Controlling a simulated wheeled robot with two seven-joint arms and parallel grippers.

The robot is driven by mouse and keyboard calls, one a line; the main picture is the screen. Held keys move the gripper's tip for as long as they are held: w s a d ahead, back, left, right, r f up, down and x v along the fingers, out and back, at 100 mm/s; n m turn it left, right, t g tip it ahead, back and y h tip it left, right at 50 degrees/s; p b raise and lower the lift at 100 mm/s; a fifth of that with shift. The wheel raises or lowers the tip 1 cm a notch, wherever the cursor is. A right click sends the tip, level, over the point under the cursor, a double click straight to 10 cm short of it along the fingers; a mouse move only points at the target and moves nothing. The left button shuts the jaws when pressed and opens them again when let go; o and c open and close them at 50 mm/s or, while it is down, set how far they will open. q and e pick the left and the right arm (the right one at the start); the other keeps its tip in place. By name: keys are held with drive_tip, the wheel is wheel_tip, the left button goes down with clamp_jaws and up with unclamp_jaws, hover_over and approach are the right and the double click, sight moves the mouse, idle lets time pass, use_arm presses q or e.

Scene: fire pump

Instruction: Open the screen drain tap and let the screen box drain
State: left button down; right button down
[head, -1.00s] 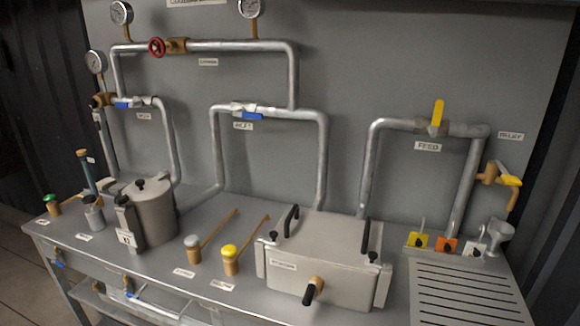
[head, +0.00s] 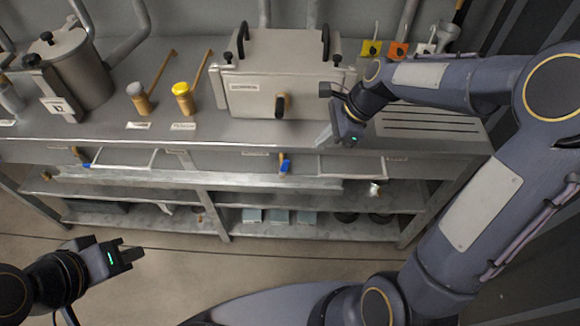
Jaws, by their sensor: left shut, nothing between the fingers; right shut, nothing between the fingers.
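The screen box (head: 283,75) is a grey metal box with two black handles on top, on the bench. A tap with a black lever hanging down (head: 281,106) is on its front face. A blue-handled tap (head: 285,166) hangs below the bench edge under the box. I cannot read the labels to tell which is the screen drain tap, and no water shows. My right gripper (head: 338,137) is shut at the bench's front edge, right of both taps and apart from them. My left gripper (head: 127,256) is shut and empty over the floor, lower left.
Brass fittings with grey (head: 139,97) and yellow (head: 184,97) tops stand left of the box. A lidded pot (head: 72,72) is further left. A slotted drain panel (head: 430,122) lies right, partly behind my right arm. Shelves (head: 330,230) run below the bench.

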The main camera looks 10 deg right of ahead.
sight(284, 168)
drive_tip(key=shift+m, duration=0.7)
drive_tip(key=x, duration=0.4)
drive_tip(key=b+x, duration=0.1)
drive_tip(key=x, duration=0.7)
drive_tip(key=shift+w+f, duration=0.1)
drive_tip(key=shift+w, duration=0.25)
